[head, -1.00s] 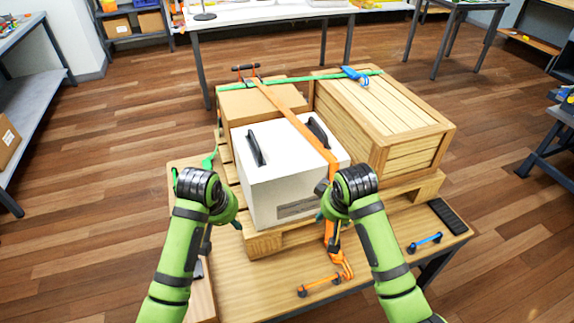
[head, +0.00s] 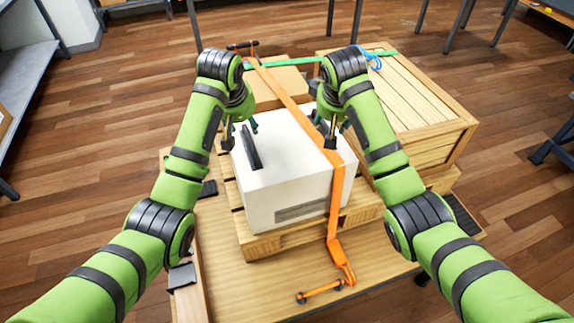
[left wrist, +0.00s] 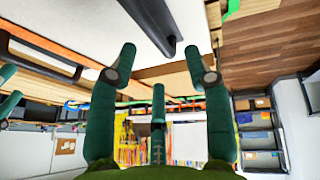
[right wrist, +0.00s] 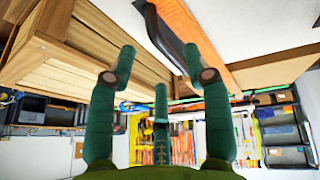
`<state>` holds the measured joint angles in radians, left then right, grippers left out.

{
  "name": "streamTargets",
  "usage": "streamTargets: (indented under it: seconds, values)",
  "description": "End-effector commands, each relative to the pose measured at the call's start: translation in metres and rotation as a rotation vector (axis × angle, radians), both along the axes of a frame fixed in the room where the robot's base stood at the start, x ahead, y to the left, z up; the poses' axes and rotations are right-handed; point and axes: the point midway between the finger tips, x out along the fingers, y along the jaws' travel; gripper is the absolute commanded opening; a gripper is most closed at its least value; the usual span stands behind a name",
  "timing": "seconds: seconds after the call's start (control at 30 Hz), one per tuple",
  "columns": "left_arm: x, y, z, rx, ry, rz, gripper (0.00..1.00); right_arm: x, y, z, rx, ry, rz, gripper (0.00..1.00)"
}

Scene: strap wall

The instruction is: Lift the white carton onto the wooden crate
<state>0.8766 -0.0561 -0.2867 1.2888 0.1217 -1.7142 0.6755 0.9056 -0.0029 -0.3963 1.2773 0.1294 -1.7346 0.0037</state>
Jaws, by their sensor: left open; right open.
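The white carton (head: 285,178) stands on a wooden pallet with a black handle on each side of its top. An orange strap (head: 337,198) runs over its top and down its front. The wooden crate (head: 415,105) stands behind and to the right, lid closed. My left gripper (head: 241,130) is open at the far end of the left handle (head: 250,147); in the left wrist view that handle (left wrist: 150,22) reaches between the fingertips. My right gripper (head: 336,130) is open by the right handle, which it mostly hides; that handle (right wrist: 165,35) shows between its fingertips.
A cardboard box (head: 277,85) sits behind the carton. A green strap (head: 310,61) crosses at the back towards the crate, with a blue buckle (head: 374,62) there.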

Motion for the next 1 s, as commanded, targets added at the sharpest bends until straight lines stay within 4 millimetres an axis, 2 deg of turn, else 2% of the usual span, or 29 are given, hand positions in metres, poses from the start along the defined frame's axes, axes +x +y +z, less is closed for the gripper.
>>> streamTargets:
  seconds: [0.2,0.33,0.5,0.77,0.9,1.0]
  values:
    - [0.013,-0.001,-0.031,0.002,0.004,0.0,0.5,0.013,-0.002,-0.031,-0.002,0.004,0.0,0.5]
    - [0.02,-0.002,-0.044,0.002,0.002,0.0,0.5,0.02,-0.002,-0.044,-0.001,0.002,0.001,0.5]
    - [0.024,-0.003,-0.052,0.001,0.0,-0.001,0.5,0.024,-0.003,-0.051,0.0,-0.001,0.001,0.5]
    - [0.024,-0.003,-0.052,0.001,-0.001,-0.001,0.5,0.024,-0.003,-0.052,0.0,-0.001,0.001,0.5]
    - [0.024,-0.003,-0.052,0.001,-0.001,-0.001,0.0,0.024,-0.003,-0.052,0.0,-0.001,0.001,0.0]
    - [0.024,-0.003,-0.052,0.0,0.0,0.0,0.0,0.024,-0.003,-0.052,0.0,-0.001,0.001,0.0]
